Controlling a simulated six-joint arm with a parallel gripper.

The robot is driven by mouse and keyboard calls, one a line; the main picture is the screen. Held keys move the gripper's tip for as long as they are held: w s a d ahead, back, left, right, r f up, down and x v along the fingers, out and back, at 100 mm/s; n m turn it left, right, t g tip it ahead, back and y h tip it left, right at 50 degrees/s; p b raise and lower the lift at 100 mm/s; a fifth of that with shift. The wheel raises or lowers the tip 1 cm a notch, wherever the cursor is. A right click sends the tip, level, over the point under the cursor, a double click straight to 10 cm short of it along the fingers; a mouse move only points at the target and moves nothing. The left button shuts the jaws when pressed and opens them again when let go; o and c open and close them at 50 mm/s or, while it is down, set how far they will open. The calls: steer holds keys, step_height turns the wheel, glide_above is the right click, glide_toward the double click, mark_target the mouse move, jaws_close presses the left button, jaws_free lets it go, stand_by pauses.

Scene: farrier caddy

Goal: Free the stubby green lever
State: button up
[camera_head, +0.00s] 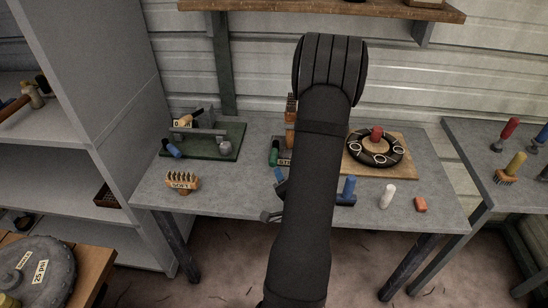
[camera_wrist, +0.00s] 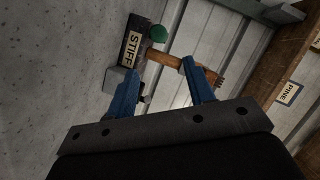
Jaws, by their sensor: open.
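The stubby green lever (camera_head: 274,153) stands at the left end of a dark fixture with a STIFF label (camera_head: 286,161), left of my arm on the grey bench. In the wrist view the green lever shows as a rounded green end (camera_wrist: 158,33) beside the STIFF plate (camera_wrist: 132,47). A wooden brush-like piece (camera_wrist: 165,60) extends from that fixture across the space beyond my fingers. My gripper (camera_wrist: 164,72) is open, with two blue fingers apart; I see nothing held between them. The lever lies beyond the fingertips. In the head view my arm hides much of the fixture.
A wooden shelf (camera_head: 330,10) hangs above.

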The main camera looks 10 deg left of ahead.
mark_target(274, 157)
steer(key=x, duration=1.4)
steer(key=shift+w+a+f, duration=0.1)
steer(key=shift+w+a, duration=0.05)
steer(key=shift+w, duration=0.2)
jaws_close()
